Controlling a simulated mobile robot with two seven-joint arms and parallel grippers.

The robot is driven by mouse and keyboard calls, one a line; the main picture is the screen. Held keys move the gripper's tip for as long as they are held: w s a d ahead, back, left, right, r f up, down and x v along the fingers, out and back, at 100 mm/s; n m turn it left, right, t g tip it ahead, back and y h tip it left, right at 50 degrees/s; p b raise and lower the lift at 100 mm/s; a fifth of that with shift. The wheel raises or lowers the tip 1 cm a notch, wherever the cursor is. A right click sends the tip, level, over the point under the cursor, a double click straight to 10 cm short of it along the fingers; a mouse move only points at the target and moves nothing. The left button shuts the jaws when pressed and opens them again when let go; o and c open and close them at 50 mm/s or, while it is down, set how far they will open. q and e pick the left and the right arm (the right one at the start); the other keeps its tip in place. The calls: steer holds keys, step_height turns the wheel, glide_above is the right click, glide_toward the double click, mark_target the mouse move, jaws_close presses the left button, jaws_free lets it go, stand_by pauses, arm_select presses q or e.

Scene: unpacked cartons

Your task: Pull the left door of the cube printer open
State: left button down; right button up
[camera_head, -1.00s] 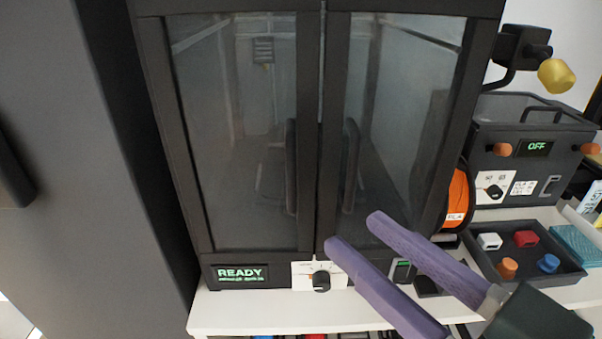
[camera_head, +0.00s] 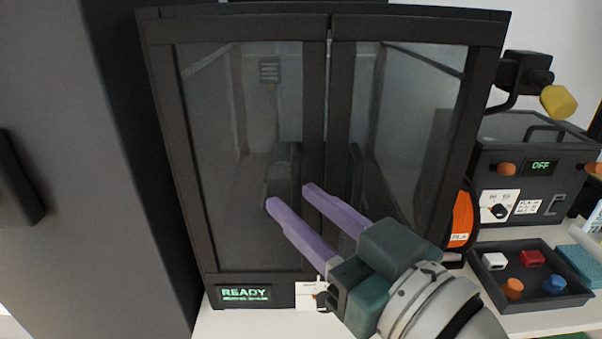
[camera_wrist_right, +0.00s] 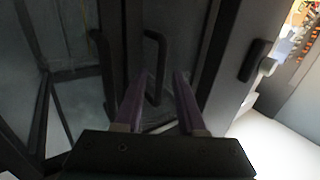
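The cube printer (camera_head: 318,290) is a black cabinet with two glass-fronted doors, both shut. Its left door (camera_head: 250,110) has a dark vertical handle (camera_head: 295,165) beside the centre seam. The right door (camera_head: 400,110) has a matching handle, partly hidden behind my gripper. My right gripper (camera_head: 290,195) is open, its two purple fingers apart and its tips in front of the left door's lower handle area. In the right wrist view a dark handle (camera_wrist_right: 158,50) shows between and beyond the open fingers (camera_wrist_right: 160,80). I cannot tell whether they touch it. My left gripper is not in view.
A tall grey cabinet (camera_head: 90,200) stands close on the left. To the right are an orange spool (camera_head: 461,220), a dark box reading OFF (camera_head: 530,180) and a tray (camera_head: 545,305) with small coloured parts. A yellow knob (camera_head: 558,102) juts out above.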

jaws_close()
stand_by(1.2)
